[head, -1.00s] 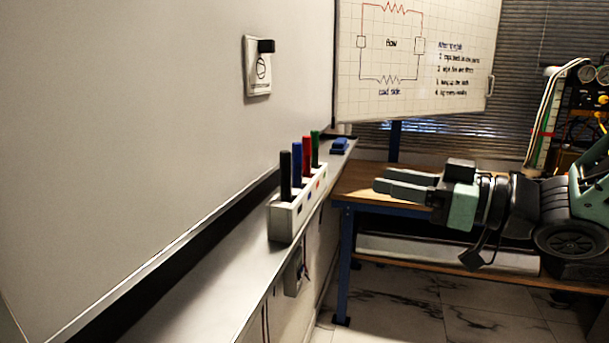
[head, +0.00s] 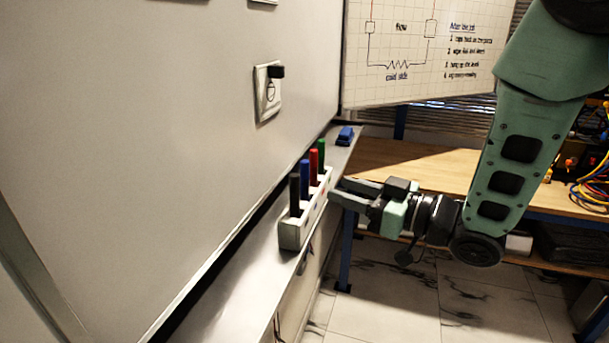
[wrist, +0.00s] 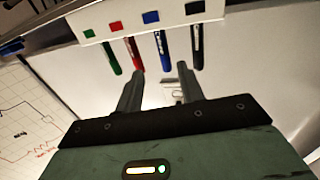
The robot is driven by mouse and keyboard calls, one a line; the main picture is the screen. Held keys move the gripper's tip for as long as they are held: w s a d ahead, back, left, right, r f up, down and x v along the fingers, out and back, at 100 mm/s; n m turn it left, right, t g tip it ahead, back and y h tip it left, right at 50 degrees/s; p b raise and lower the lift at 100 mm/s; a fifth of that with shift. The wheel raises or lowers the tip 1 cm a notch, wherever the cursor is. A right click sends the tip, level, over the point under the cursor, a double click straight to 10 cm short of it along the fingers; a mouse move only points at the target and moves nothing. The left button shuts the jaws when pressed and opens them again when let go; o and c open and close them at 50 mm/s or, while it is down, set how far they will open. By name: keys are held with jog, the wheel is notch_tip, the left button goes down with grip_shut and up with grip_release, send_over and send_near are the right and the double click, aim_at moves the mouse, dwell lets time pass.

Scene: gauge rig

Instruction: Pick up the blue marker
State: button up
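The blue marker (head: 304,180) stands upright in a white holder (head: 292,236) on the whiteboard ledge, between the black marker (head: 294,195) and the red marker (head: 313,168). My gripper (head: 338,191) is right of the holder in the head view, fingers apart and pointing toward the markers. In the wrist view the scene appears upside down. There the blue marker (wrist: 161,43) lines up with the gap between my fingertips (wrist: 160,71), and the gap is empty. No contact with the marker is visible.
The green marker (head: 321,153) stands at the holder's far end. A blue eraser (head: 345,136) lies farther along the ledge (head: 236,290). The large whiteboard (head: 130,130) rises directly behind the markers. A wooden workbench (head: 400,163) stands behind my arm.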

aim_at(306, 177)
jog(key=p+x, duration=0.1)
jog(key=x, duration=0.2)
jog(key=p+x, duration=0.1)
jog(key=x, duration=0.1)
jog(key=p+x, duration=0.2)
jog(key=x, duration=0.1)
jog(key=shift+s+a+r, duration=0.1)
jog(key=shift+a+r, duration=0.15)
jog(key=shift+a, duration=0.45)
jog(key=shift+f, duration=0.1)
grip_shut()
